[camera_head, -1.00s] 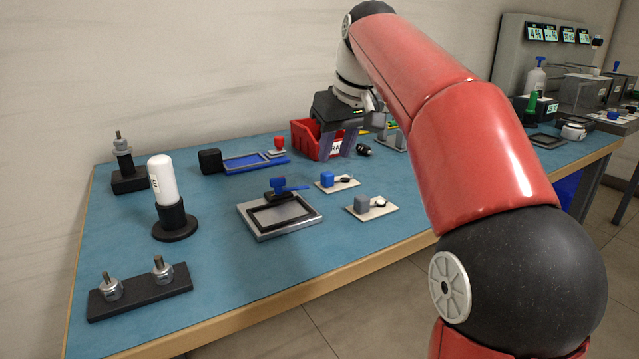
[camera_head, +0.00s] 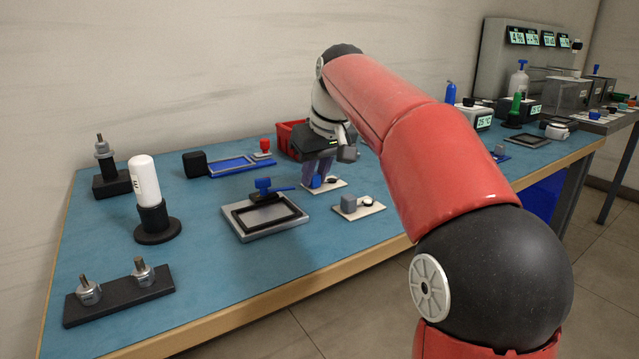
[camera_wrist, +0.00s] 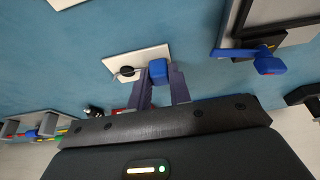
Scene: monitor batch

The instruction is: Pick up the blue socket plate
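The blue socket plate is a small pale plate (camera_head: 335,184) with a blue block (camera_head: 316,181) and a round black part on it. It lies on the blue bench top. In the wrist view the same plate (camera_wrist: 126,58) shows ahead of the fingers, with its blue block (camera_wrist: 158,71) at the fingertips. My gripper (camera_head: 314,184) points down over the block end of the plate. In the wrist view my gripper (camera_wrist: 160,80) is open, one finger on each side of the blue block. I cannot tell whether the fingers touch it.
A similar plate with a grey block (camera_head: 358,207) lies nearby, towards the front edge. A grey framed tray (camera_head: 240,229) with a blue-handled tool stands to the left. A red bin (camera_head: 288,137) is behind my gripper. The bench front between tray and bolt stand is clear.

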